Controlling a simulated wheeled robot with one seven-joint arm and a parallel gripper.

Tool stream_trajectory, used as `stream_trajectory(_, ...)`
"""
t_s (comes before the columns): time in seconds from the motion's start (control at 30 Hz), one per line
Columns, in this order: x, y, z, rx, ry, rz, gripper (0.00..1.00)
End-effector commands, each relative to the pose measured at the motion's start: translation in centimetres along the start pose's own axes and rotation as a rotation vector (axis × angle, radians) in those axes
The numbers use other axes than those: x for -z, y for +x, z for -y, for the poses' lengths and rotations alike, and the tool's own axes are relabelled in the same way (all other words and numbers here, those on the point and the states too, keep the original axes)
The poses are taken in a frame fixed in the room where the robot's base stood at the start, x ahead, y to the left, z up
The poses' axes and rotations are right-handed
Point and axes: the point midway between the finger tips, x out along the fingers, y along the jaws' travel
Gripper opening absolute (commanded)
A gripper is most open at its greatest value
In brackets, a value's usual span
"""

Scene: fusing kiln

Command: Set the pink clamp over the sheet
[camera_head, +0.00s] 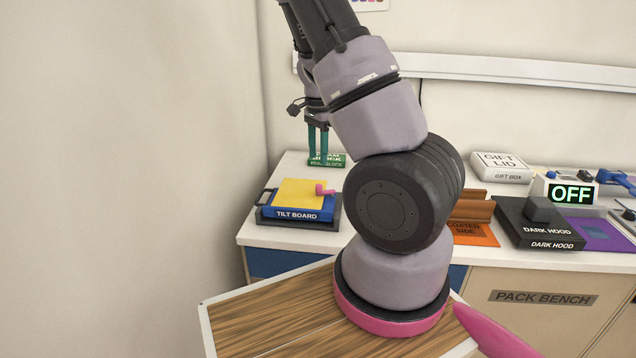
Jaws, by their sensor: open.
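The tilt board (298,214) is a blue labelled board in a dark frame at the left end of the bench. A yellow sheet (297,193) lies on top of it. The small pink clamp (325,193) is at the board's right edge. Its arm points right, away from most of the sheet; I cannot tell whether its near end touches the sheet. My gripper (318,157), with teal fingers pointing down, is open behind the board. Its fingertips overlap a green labelled block (338,161) in the picture; whether they touch it is unclear.
My arm hides the middle of the bench. To its right are a coated-side piece (472,236), a dark hood (535,232), a gift box lid (502,166) and an OFF display (571,193). The wall is close on the left.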

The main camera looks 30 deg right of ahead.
Motion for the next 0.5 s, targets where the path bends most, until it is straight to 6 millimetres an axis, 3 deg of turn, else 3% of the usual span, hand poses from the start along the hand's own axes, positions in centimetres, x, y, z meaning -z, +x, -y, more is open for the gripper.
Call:
stream_trajectory(0.3, 0.0, 6.0, -0.2, -0.006, 0.002, 0.002, 0.55)
stream_trajectory(0.5, 0.0, 8.8, -0.1, -0.003, -0.001, 0.002, 0.55)
